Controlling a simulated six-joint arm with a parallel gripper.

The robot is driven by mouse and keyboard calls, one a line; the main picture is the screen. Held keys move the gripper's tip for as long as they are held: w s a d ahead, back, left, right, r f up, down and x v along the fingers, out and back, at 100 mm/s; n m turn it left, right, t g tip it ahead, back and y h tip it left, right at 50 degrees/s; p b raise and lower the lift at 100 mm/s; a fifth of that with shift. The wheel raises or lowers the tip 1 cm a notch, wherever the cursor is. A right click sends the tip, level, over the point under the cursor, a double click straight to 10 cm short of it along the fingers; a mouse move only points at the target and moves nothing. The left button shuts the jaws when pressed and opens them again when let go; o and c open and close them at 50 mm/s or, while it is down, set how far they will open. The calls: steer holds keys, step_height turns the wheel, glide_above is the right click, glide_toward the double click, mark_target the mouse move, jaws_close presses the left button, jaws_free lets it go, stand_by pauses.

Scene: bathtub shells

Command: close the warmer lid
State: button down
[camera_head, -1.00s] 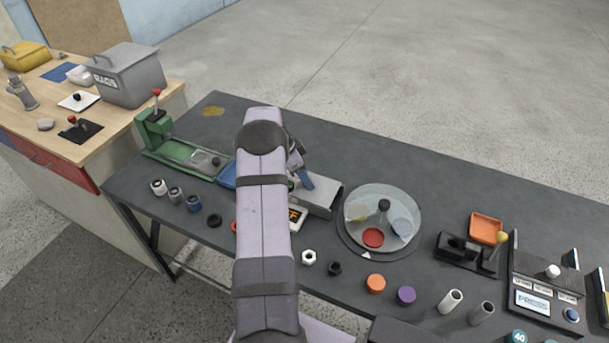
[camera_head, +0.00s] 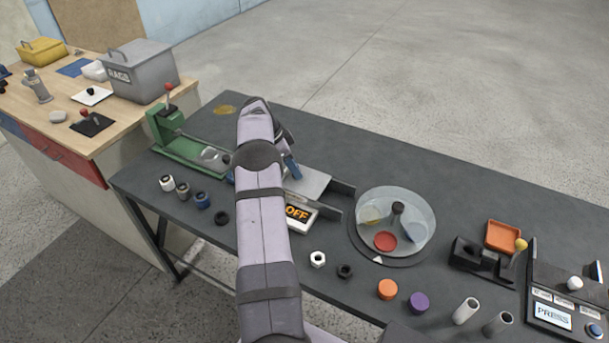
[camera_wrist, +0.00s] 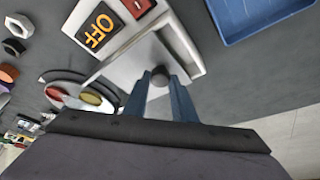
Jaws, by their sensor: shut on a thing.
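The warmer is a light box with an orange OFF display (camera_head: 298,212), and the display also shows in the wrist view (camera_wrist: 99,29). Its flat grey lid (camera_head: 311,183) lies level between rails that stick out to the right. In the wrist view the lid (camera_wrist: 128,66) carries a dark round knob (camera_wrist: 158,77). My gripper (camera_wrist: 159,82) has its blue fingers shut on this knob; it also shows in the head view (camera_head: 292,168). A dark strip shows between the lid's edge and the warmer's pale frame (camera_wrist: 183,42). My arm hides the warmer's left part in the head view.
A blue tray (camera_wrist: 262,14) lies beside the warmer. A green press-like device (camera_head: 180,142) stands to the left. A round clear dish (camera_head: 415,212) stands right of the rails. Nuts, caps (camera_head: 387,289) and cylinders line the front edge.

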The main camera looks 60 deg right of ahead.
steer(key=shift+w+r, duration=0.1)
steer(key=shift+w, duration=1.65)
steer(key=c, duration=1.5)
jaws_free()
steer(key=shift+o, duration=0.2)
steer(key=v, duration=0.7)
steer(key=shift+r, duration=0.1)
